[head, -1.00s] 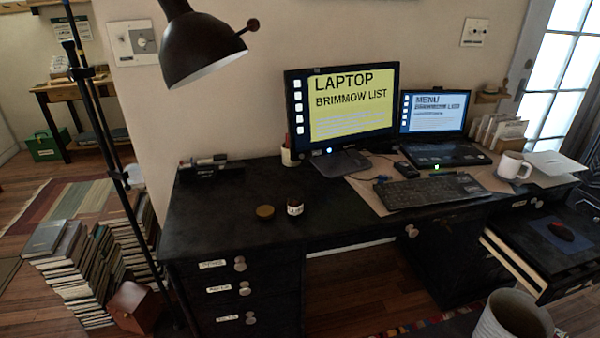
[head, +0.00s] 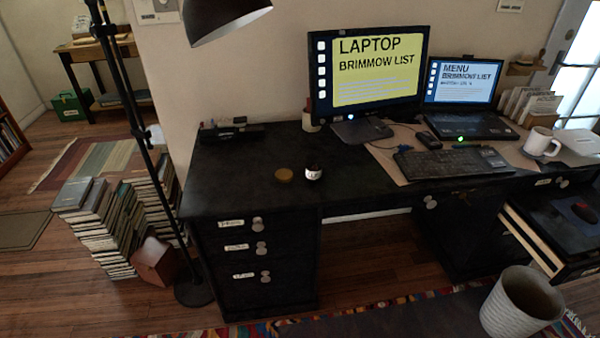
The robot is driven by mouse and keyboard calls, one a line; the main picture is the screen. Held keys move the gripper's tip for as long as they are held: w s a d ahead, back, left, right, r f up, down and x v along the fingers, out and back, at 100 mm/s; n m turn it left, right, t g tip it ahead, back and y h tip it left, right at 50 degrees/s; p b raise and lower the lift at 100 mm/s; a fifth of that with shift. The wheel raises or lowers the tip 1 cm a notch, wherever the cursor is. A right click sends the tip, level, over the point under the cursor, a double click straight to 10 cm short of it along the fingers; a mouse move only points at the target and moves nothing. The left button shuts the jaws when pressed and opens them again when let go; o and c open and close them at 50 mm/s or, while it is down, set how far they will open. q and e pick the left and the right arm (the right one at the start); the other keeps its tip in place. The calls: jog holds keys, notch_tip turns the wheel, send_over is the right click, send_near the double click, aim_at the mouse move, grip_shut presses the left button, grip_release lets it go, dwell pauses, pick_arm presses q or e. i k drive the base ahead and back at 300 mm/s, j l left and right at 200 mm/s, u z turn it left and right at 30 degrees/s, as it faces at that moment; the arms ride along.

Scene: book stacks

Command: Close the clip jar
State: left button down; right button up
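A small jar (head: 313,173) with a white label and a dark upper part stands on the left half of the black desk (head: 240,185). A round brownish-gold lid (head: 284,175) lies flat on the desk just left of the jar, apart from it. The jar's top is too small and dark to make out clearly. Neither of my grippers shows in the head view.
A monitor (head: 368,75), laptop (head: 462,95), keyboard (head: 450,163) and white mug (head: 541,142) occupy the desk's right half. A floor lamp (head: 140,120) and book stacks (head: 110,225) stand left of the desk. A ribbed bin (head: 521,302) stands at the front right. Desk space around the jar is clear.

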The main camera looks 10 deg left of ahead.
aim_at(314, 169)
jog(key=i+l+u, duration=0.1)
jog(key=l, duration=0.25)
jog(key=i+l+u, duration=0.15)
jog(key=l, duration=0.25)
jog(key=i+l+u, duration=0.1)
jog(key=i+l, duration=0.15)
jog(key=i+l+u, duration=0.1)
jog(key=l, duration=0.4)
jog(key=i+l+u, duration=0.1)
jog(key=l, duration=0.35)
jog(key=i+l+u, duration=0.15)
jog(key=l, duration=0.25)
jog(key=i, duration=0.05)
